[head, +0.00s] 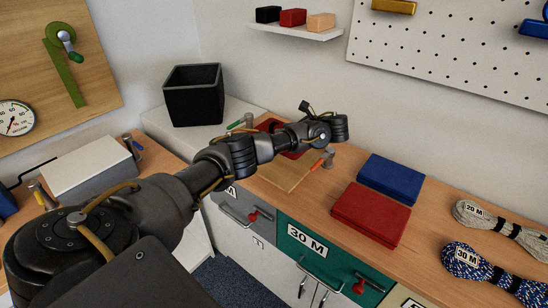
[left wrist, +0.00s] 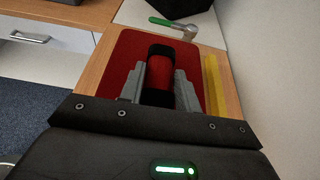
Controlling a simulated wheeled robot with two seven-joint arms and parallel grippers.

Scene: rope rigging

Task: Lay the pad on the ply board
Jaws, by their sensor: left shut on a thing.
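The pad is a flat red sheet with rounded corners, seen best in the left wrist view (left wrist: 118,58). A red and black grip stands on its middle. My left gripper (left wrist: 160,78) has its two grey fingers on either side of this grip and is shut on it. In the head view the red pad (head: 268,125) shows partly behind my left arm. The pale ply board (head: 283,176) shows under and in front of it. I cannot tell whether the pad touches the board. The fingers are hidden in the head view. My right gripper is not in view.
A green-handled clamp (left wrist: 172,23) and an orange-handled one (head: 325,160) stand at the board's ends. A red block (head: 371,214), a blue block (head: 391,177) and rope coils (head: 490,272) lie to the right. A black bin (head: 193,100) stands to the left.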

